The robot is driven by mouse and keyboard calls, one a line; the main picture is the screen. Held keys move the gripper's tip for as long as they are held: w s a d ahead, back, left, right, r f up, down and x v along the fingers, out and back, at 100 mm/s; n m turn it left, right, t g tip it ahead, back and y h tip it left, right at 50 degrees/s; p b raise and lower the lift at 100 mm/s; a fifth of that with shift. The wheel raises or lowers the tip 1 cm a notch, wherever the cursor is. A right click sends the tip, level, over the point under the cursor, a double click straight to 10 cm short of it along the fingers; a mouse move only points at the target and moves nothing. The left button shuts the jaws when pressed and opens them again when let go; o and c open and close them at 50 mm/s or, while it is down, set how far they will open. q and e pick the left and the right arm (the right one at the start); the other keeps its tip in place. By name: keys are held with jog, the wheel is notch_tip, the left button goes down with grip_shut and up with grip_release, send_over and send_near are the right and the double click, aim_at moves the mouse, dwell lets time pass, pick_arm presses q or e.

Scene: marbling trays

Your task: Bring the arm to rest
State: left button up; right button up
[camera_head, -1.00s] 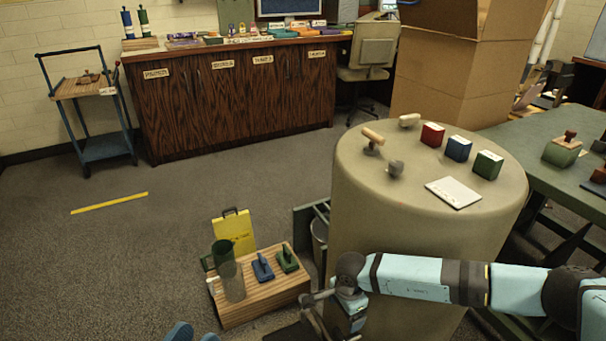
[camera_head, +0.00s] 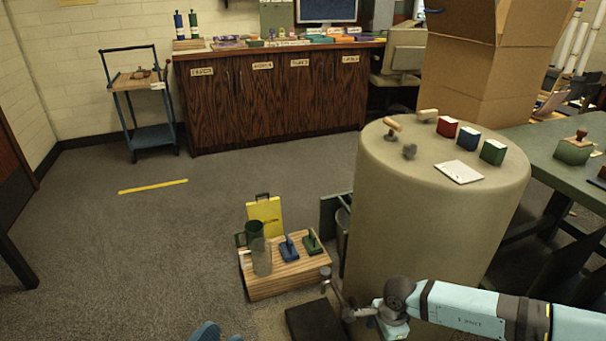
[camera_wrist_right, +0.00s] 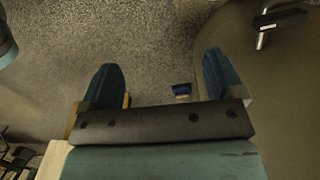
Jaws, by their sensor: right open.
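My right arm (camera_head: 465,306) comes in from the lower right, low in front of the round beige drum (camera_head: 432,215).
The wooden box (camera_head: 286,281) carries blue and green tools and a clear cylinder. On the drum's top are several blocks, handled tools and a white card (camera_head: 459,172). A green table (camera_head: 565,185) stands right. Open carpet lies left, with a yellow strip (camera_head: 153,187).

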jog(key=s+a+r+m+g+y, duration=0.1)
jog(key=s+a+r+m+y, duration=0.5)
jog(key=s+a, duration=0.25)
jog(key=s+a+r+m+y, duration=0.45)
jog(key=s+a+y, duration=0.25)
jog(key=a, duration=0.2)
notch_tip(320, 180, up, 11)
jog(key=d+m+t+y, duration=0.4)
jog(key=m+t, duration=0.5)
jog(key=m, duration=0.6)
jog(key=s+d+r+m+t+h, duration=0.25)
jog(key=d+m+h, duration=0.2)
jog(key=m, duration=0.65)
jog(key=s+d+r+m+t+h, duration=0.1)
jog(key=s+d+m+t+h, duration=0.4)
jog(key=m, duration=0.6)
jog(key=w+a+r+m+t+h+p, duration=0.15)
jog(key=w+r+m+p, duration=0.45)
jog(key=r+p, duration=0.6)
pick_arm(q)
jog(key=s+a+r+g+y+p, duration=0.4)
jog(key=a+r+g+y+p, duration=0.2)
jog(key=p, duration=2.1)
jog(key=shift+a+r, duration=0.8)
jog(key=shift+a, duration=0.35)
pick_arm(e)
jog(key=s+d+g+h, duration=0.4)
jog(key=d+g, duration=0.1)
jog(key=d, duration=0.1)
jog(key=shift+s+r, duration=0.35)
